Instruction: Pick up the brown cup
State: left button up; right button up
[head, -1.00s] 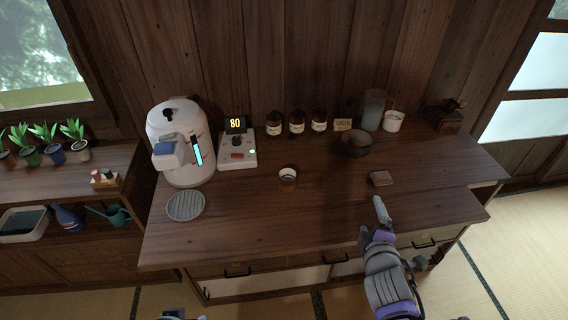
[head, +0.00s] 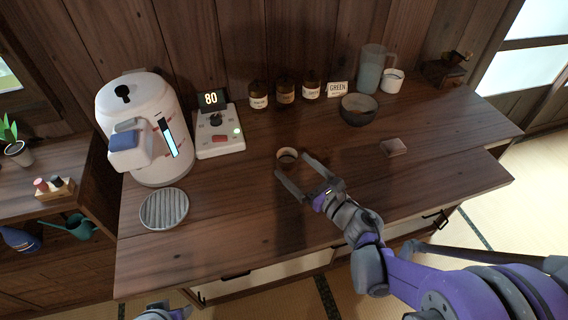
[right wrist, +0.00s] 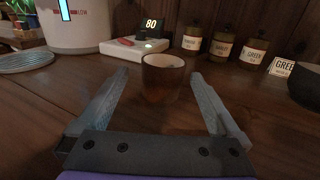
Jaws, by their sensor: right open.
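The brown cup (head: 287,156) stands upright on the wooden counter, with a pale inside showing at its rim. In the right wrist view the cup (right wrist: 162,78) is ahead, centred between the fingers near their tips. My right gripper (head: 292,176) is open and low over the counter, its fingers pointing at the cup from the front right. In the right wrist view the open right gripper (right wrist: 160,88) holds nothing, and I cannot tell whether a finger touches the cup. A part of my left arm shows at the bottom edge of the head view; its gripper jaws cannot be made out.
A white kettle machine (head: 140,130) and a control box reading 80 (head: 218,133) stand behind left. A round grey grate (head: 164,209) lies at front left. Brown jars (head: 285,91), a dark bowl (head: 358,109), a jug (head: 370,70) and a small block (head: 393,147) are behind and right.

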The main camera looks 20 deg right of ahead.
aim_at(281, 153)
jog(key=x, duration=0.7)
jog(key=shift+w+f+b, duration=0.15)
jog(key=shift+w+b, duration=0.15)
jog(key=shift+w, duration=0.05)
jog(key=shift+d, duration=0.1)
jog(key=shift+c, duration=0.3)
